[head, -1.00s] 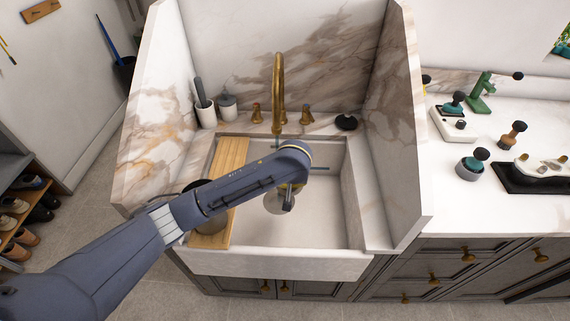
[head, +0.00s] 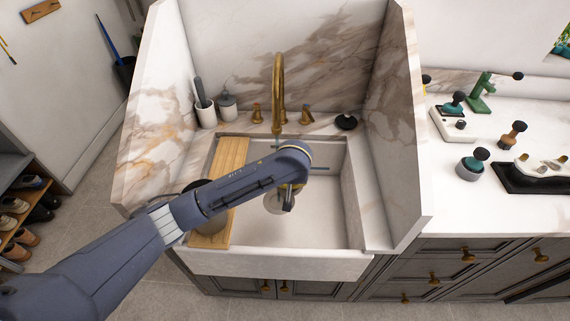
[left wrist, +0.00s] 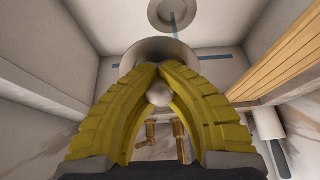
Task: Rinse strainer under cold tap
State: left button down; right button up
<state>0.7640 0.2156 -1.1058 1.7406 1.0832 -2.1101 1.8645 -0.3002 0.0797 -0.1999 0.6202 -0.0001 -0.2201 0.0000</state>
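The gold tap (head: 278,85) arches over the back of the white sink (head: 315,225), with a gold handle on its left (head: 257,114) and one on its right (head: 306,117). I cannot tell which is cold. A thin blue strip shows below the spout; I cannot tell if it is water. My left gripper (head: 288,204) is low inside the sink. In the left wrist view its yellow fingers (left wrist: 158,70) close around the pale, round strainer (left wrist: 150,48), with a ball knob (left wrist: 158,94) between them. The arm and fingers partly hide the strainer. My right gripper is out of view.
A ribbed wooden board (head: 230,155) spans the sink's left side, with a dark round container (head: 198,190) partly hidden by my arm. Marble walls flank the sink.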

pick_arm(q)
jog(key=s+r, duration=0.4)
jog(key=s, duration=0.1)
jog(key=shift+d, duration=0.15)
dwell(0.6)
dwell(0.6)
